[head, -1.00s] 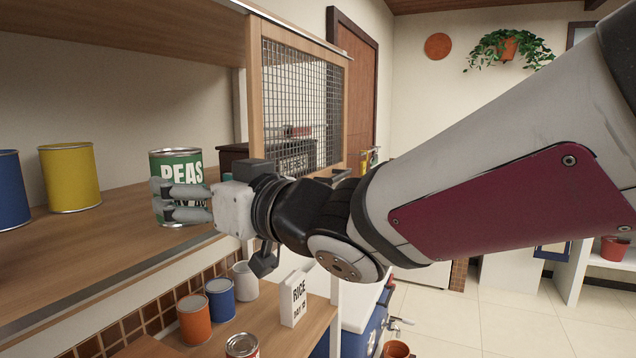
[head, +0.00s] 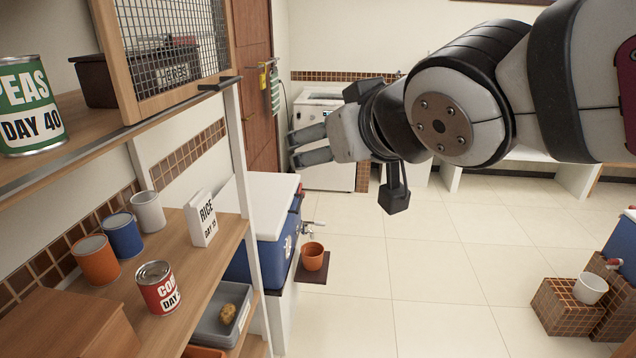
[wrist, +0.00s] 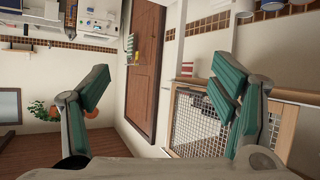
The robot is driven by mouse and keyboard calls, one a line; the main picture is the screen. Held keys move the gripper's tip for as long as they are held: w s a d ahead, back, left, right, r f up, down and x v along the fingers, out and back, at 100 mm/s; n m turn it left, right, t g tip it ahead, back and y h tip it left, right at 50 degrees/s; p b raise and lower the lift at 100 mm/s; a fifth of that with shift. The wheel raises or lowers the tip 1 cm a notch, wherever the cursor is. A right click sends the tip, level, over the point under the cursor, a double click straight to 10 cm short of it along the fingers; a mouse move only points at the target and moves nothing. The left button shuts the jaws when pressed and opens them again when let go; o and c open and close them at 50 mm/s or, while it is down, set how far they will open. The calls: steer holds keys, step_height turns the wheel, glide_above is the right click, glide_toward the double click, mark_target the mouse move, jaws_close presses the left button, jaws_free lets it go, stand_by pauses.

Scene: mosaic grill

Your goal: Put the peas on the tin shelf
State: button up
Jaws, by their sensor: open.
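The peas can (head: 30,105), green and white with "PEAS DAY 40" on it, stands upright on the upper wooden shelf (head: 85,135) at the left edge of the head view. Its left side is cut off by the frame. My gripper (head: 298,147) is open and empty, out in the air to the right of the shelf and well apart from the can. In the wrist view, the two spread fingers of my gripper (wrist: 165,95) have nothing between them. I cannot make out the peas can there.
A mesh-fronted door (head: 170,50) stands beside the peas. On the lower shelf are an orange tin (head: 96,262), blue tin (head: 123,236), white tin (head: 148,212), corn can (head: 160,290) and rice box (head: 202,220). A blue cooler (head: 262,245) stands beyond.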

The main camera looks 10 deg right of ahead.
steer(key=s+d+f+m+g+h, duration=0.1)
steer(key=s+d+f+g, duration=0.2)
steer(key=s+d+f, duration=0.2)
steer(key=s+d+f+m+g+h, duration=0.1)
steer(key=s+d+f+m+g, duration=0.1)
steer(key=s, duration=0.8)
step_height(320, 180, down, 3)
steer(key=d+g, duration=0.1)
steer(key=d, duration=0.1)
steer(key=shift+s+d+g+h, duration=0.25)
steer(key=shift+d+g+h, duration=0.05)
steer(key=shift+d+g, duration=0.1)
